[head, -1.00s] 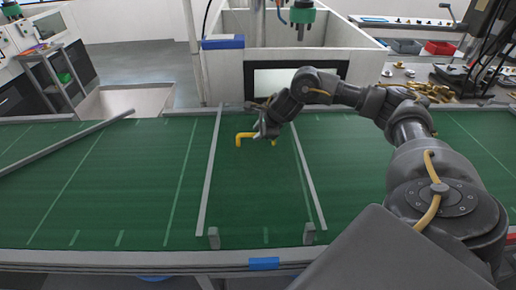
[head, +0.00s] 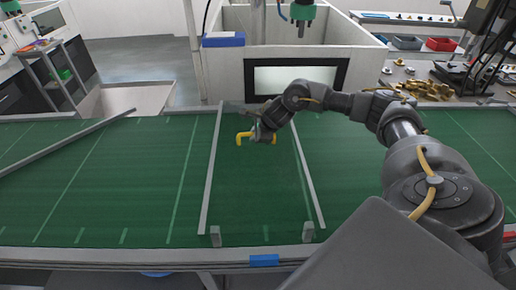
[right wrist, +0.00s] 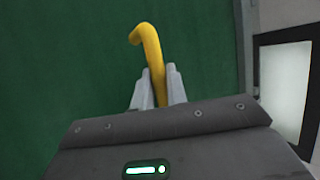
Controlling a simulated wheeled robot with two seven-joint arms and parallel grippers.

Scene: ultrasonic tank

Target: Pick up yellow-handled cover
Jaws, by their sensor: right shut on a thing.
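The yellow handle (head: 241,136) of the cover shows between the two grey rails on the green surface in the head view. My right gripper (head: 262,137) is at the right part of this handle. In the right wrist view the yellow handle (right wrist: 150,47) passes between the two fingers of my right gripper (right wrist: 158,88), which are shut on it. The cover's plate cannot be told apart from the green surface around it. The lower part of the handle is hidden by the gripper. My left gripper is not in view.
Grey rails (head: 211,170) and (head: 308,175) flank the handle, with small grey posts (head: 215,236) at the front. A white tank wall with a dark-framed panel (head: 295,78) stands behind. Brass parts (head: 428,90) lie at the back right. The green surface at left is mostly clear.

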